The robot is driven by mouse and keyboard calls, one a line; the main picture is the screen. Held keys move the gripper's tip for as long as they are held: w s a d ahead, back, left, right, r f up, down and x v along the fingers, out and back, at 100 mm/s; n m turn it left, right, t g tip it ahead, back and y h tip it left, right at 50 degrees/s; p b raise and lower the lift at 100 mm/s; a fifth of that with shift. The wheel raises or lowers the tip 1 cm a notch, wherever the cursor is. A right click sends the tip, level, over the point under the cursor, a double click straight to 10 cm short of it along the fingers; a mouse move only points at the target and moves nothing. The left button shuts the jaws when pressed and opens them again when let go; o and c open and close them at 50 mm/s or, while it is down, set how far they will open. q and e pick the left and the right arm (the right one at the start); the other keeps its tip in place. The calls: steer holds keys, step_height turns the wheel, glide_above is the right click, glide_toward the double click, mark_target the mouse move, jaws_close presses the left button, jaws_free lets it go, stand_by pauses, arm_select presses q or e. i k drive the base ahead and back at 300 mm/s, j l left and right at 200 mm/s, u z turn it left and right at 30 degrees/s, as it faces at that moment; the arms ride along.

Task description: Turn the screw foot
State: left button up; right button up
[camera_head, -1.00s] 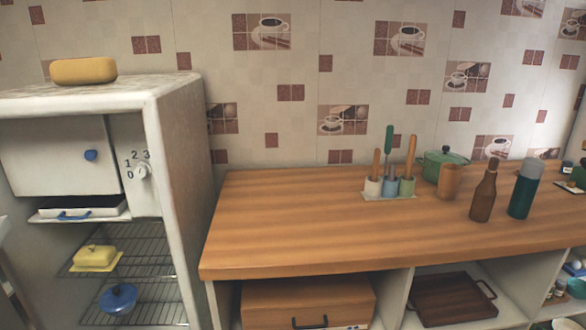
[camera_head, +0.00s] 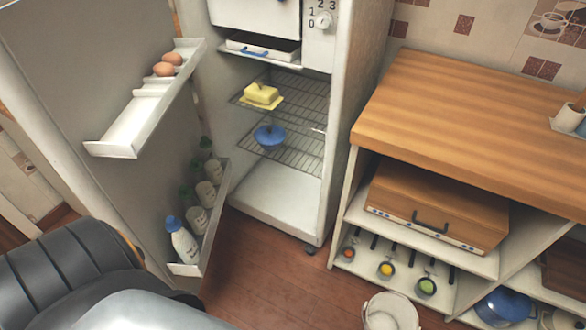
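A small dark screw foot (camera_head: 310,251) shows under the front right corner of the open white fridge (camera_head: 283,202), just above the brown floor. It is small in the head view, and its details are hard to make out. Neither of my grippers is in view. Dark ribbed and grey parts of my own body fill the lower left corner, well apart from the foot.
The fridge door (camera_head: 85,95) stands open at left, with eggs and bottles on its shelves. A wooden-topped counter (camera_head: 470,120) stands at right. A white bucket (camera_head: 391,312) is on the floor before it. Bare floor (camera_head: 270,285) lies before the fridge.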

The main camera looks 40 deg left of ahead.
mark_target(310, 248)
steer(key=u, duration=0.95)
steer(key=j, duration=0.2)
